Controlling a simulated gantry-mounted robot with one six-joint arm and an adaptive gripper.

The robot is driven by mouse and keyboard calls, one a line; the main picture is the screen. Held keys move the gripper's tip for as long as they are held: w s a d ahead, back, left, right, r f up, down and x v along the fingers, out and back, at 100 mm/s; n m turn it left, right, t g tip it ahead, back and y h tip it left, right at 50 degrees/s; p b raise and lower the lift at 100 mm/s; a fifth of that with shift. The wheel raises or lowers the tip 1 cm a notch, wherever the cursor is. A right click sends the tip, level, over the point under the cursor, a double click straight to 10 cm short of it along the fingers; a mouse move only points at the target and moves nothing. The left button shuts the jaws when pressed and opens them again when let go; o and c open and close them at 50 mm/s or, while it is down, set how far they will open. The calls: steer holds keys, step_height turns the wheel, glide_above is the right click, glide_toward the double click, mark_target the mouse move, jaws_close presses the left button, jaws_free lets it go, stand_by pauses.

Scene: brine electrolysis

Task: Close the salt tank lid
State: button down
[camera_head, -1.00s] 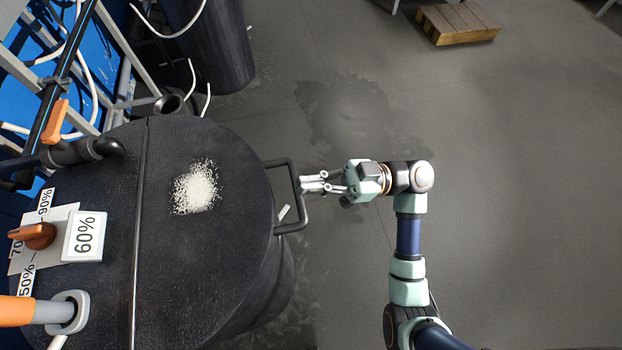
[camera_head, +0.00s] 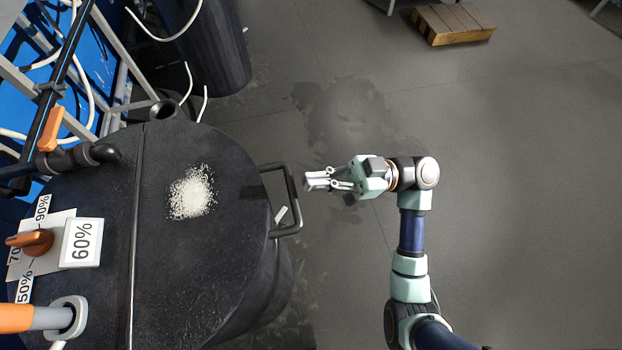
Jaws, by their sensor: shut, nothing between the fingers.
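The salt tank lid (camera_head: 190,260) is a dark, round-edged panel lying flat over the right part of the black tank, along a straight seam. A patch of white salt (camera_head: 191,192) lies on it. The lid's dark handle (camera_head: 290,200) sticks out at its right edge. My gripper (camera_head: 308,180) is just right of the handle, apart from it. Its fingers point left, are shut and hold nothing.
An orange knob (camera_head: 32,241) and a "60%" display (camera_head: 82,243) sit on the tank's left part. Pipes and a frame stand at upper left, near a dark barrel (camera_head: 212,50). A wooden pallet (camera_head: 452,22) lies at the top right. The floor to the right is largely clear.

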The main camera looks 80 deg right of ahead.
steer(key=s+d+f, duration=0.2)
steer(key=s+f, duration=0.3)
steer(key=f, duration=0.2)
steer(key=shift+s+d+f, duration=0.15)
steer(key=shift+s+d, duration=0.05)
steer(key=shift+s, duration=0.15)
